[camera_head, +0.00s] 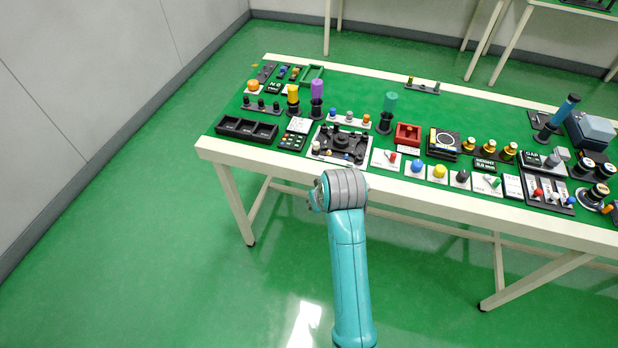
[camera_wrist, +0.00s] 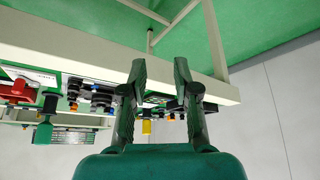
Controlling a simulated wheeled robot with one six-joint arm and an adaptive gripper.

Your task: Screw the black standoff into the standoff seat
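A white board (camera_head: 368,163) near the front left of the table carries a black fixture (camera_head: 343,143) with several small raised posts; the standoff seat may be there, but I cannot single it out. Several small dark pegs stand on a black strip (camera_head: 262,105) behind the black bins. I cannot tell which dark part is the black standoff. My gripper (camera_wrist: 160,68) is open in the wrist view, its two dark fingers apart with nothing between them. It is in front of the table edge, apart from the parts. In the head view my arm's wrist hides most of it.
Black bins (camera_head: 246,128) and a dark button panel (camera_head: 293,141) lie left of the board. Several knob and switch plates line the front edge. The floor before the table is clear.

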